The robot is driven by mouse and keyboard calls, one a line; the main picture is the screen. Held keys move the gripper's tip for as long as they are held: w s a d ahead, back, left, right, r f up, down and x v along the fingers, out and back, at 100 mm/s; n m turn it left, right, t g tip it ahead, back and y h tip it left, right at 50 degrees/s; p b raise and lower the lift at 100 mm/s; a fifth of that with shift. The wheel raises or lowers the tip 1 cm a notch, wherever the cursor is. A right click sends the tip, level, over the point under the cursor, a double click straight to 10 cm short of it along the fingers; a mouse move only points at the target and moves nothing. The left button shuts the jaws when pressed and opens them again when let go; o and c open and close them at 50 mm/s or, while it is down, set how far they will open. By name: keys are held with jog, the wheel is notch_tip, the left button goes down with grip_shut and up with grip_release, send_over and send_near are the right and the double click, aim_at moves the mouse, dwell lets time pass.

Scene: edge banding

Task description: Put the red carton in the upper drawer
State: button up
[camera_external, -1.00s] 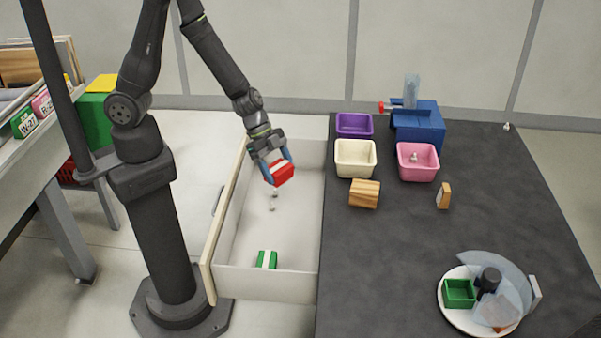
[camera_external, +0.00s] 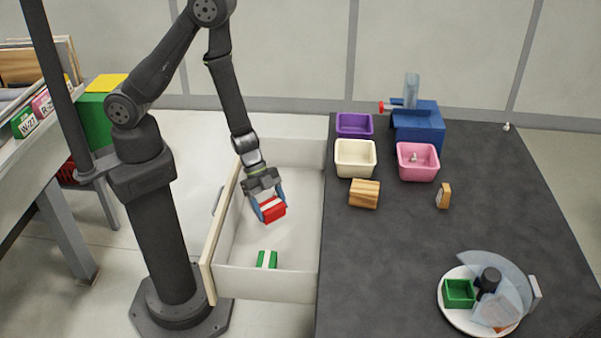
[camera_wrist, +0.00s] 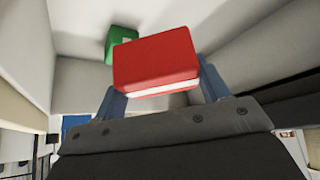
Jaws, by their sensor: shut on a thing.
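The red carton (camera_external: 273,210) has a white band and is held between the blue fingers of my gripper (camera_external: 268,203). My gripper is shut on it, inside the outline of the open drawer (camera_external: 240,282). The carton also shows large in the wrist view (camera_wrist: 156,60), with a finger of my gripper (camera_wrist: 160,95) on each side. I cannot tell whether the carton touches the drawer floor; it looks a little above it. A green carton with a white stripe (camera_external: 267,259) lies in the drawer's near part, and it shows behind the red one in the wrist view (camera_wrist: 121,40).
The dark worktop (camera_external: 400,260) stands right of the drawer. It carries a purple bin (camera_external: 354,125), a cream bin (camera_external: 355,158), a pink bin (camera_external: 418,162), a wooden block (camera_external: 364,194) and a plate (camera_external: 455,312). The drawer's front panel (camera_external: 222,225) borders its left side.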

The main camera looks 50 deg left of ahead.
jog(key=shift+f, duration=5.3)
jog(key=shift+f, duration=0.1)
jog(key=o, duration=1)
jog(key=v, duration=1.2)
jog(key=x, duration=1.2)
